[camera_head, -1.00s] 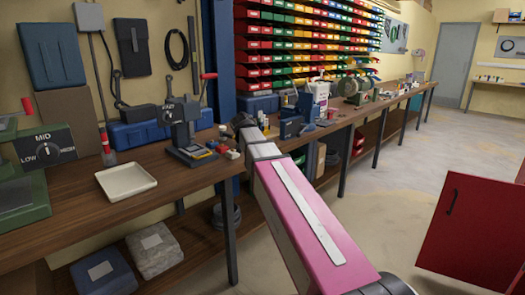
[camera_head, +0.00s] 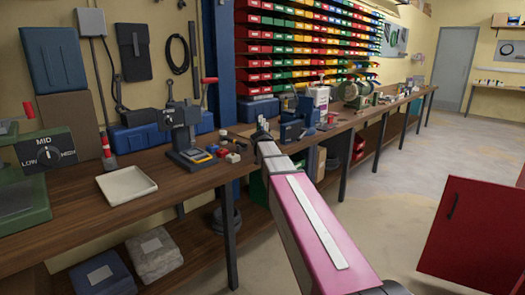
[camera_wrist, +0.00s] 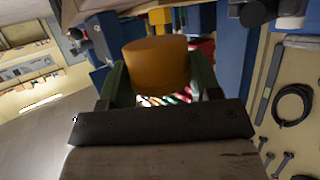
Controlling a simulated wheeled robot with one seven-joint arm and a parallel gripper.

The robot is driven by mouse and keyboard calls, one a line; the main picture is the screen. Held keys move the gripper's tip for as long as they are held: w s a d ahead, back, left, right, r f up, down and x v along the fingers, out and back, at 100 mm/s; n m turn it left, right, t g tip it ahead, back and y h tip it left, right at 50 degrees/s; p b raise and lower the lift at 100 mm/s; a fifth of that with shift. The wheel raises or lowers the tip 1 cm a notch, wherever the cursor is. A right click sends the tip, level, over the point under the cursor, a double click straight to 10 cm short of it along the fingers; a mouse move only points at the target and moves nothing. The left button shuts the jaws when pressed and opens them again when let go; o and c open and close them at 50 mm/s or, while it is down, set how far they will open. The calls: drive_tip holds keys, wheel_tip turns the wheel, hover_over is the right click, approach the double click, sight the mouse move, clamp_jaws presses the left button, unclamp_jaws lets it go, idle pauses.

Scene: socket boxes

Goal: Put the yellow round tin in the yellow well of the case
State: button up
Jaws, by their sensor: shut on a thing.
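The yellow round tin (camera_wrist: 155,62) shows orange-yellow in the wrist view, between the two dark green fingers of my gripper (camera_wrist: 160,82). The fingers are shut on its sides. In the head view my gripper (camera_head: 263,124) is at the far end of my pink arm, near the bench's front edge; the tin is too small or hidden to make out there. I cannot clearly pick out the case or its yellow well.
The wooden bench (camera_head: 75,220) runs along the wall. A red cabinet (camera_head: 470,228) stands at right. Floor between is clear.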

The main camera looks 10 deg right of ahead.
drive_tip(key=shift+f, duration=2)
drive_tip(key=shift+f, duration=0.15)
drive_tip(key=o, duration=1)
drive_tip(key=shift+c, duration=0.2)
drive_tip(key=shift+r, duration=0.2)
